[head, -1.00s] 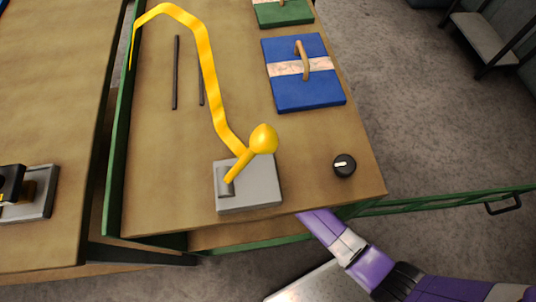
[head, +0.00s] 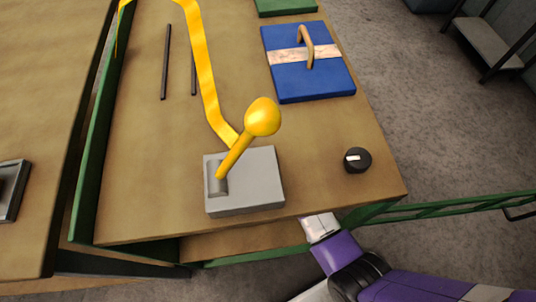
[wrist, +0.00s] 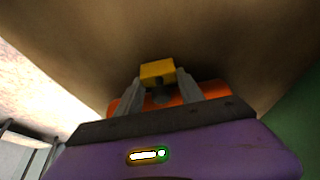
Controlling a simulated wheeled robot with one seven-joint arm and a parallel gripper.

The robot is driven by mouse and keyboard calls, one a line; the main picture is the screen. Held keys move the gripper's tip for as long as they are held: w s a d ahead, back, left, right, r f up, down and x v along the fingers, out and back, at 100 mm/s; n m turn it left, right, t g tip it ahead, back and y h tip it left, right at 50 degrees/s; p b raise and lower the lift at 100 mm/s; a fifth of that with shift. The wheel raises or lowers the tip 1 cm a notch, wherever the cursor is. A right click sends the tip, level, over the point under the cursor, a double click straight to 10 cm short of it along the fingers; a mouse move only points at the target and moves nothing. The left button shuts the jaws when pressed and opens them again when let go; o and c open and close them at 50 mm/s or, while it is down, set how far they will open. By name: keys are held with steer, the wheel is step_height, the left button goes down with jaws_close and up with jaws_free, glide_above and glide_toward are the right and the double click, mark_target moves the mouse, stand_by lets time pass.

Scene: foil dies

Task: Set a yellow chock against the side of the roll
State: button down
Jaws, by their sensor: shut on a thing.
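In the wrist view, a small yellow block (wrist: 157,70), seemingly the chock, sits between the fingertips of my gripper (wrist: 160,82). The fingers are shut on it. An orange shape (wrist: 208,90) shows behind the fingers; I cannot tell what it is. In the head view, my purple arm reaches to the front edge of the table (head: 330,185), and the gripper and chock are hidden there. I cannot make out the roll in either view.
A grey lever box (head: 250,190) with a yellow-knobbed lever (head: 262,117) stands near the table's front edge. A black dial (head: 357,160), a blue plate with a handle (head: 310,85), a yellow strip (head: 203,75) and two dark rods are also there. A green rail (head: 450,208) runs right.

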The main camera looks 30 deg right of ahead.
steer(key=c, duration=0.7)
jaws_free()
steer(key=p+v, duration=0.2)
steer(key=v, duration=0.3)
steer(key=shift+r, duration=0.15)
steer(key=s+a, duration=0.1)
steer(key=s, duration=0.2)
steer(key=s+a, duration=0.1)
steer(key=s, duration=0.3)
steer(key=s+a+p, duration=0.1)
steer(key=s, duration=0.3)
steer(key=shift+s+a, duration=0.25)
steer(key=shift+a, duration=0.1)
